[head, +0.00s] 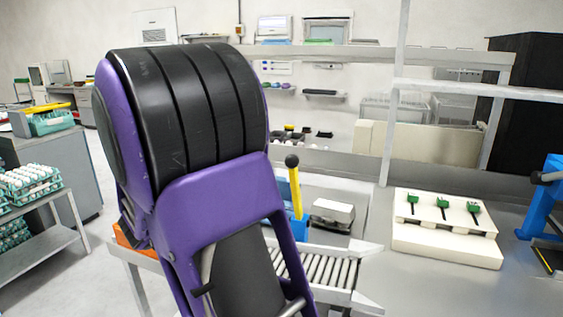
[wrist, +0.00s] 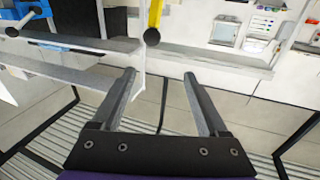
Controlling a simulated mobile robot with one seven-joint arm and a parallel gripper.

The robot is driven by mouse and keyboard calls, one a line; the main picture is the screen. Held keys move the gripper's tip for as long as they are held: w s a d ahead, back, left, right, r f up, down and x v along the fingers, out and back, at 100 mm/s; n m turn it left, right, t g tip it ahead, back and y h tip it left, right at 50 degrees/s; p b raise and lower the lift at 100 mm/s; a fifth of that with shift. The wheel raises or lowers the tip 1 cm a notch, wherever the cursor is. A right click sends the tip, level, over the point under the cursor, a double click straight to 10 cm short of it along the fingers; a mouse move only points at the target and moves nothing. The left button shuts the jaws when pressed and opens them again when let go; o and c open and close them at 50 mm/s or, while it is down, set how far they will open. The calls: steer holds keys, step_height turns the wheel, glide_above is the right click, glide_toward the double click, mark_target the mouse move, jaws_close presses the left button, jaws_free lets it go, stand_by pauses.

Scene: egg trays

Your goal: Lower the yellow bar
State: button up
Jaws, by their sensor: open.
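The yellow bar (head: 296,195) stands upright in the head view, just right of my purple arm, with a black knob at its top. In the wrist view, part of the yellow bar (wrist: 155,14) shows at the top edge, with its black knob at the near end. My gripper (wrist: 159,75) is open and empty, with its two fingers apart. The knob lies beyond the fingertips, roughly between them in the picture, and appears apart from them. In the head view, my arm hides the gripper and part of the surroundings of the bar.
A roller conveyor (head: 327,269) lies below the bar. A cream block with green-handled tools (head: 447,241) sits on the bench at right, near a blue device (head: 547,205). Egg trays (head: 28,184) stand on a cart at left. Another yellow bar (head: 49,106) lies at far left.

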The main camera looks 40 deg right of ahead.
mark_target(287, 163)
steer(key=shift+g, duration=0.3)
steer(key=d, duration=0.5)
steer(key=d+f, duration=0.1)
steer(key=d, duration=0.5)
steer(key=w+d+b, duration=0.1)
steer(key=d, duration=0.5)
steer(key=shift+w+d+f, duration=0.1)
steer(key=shift+f, duration=0.1)
steer(key=shift+c, duration=0.4)
jaws_close()
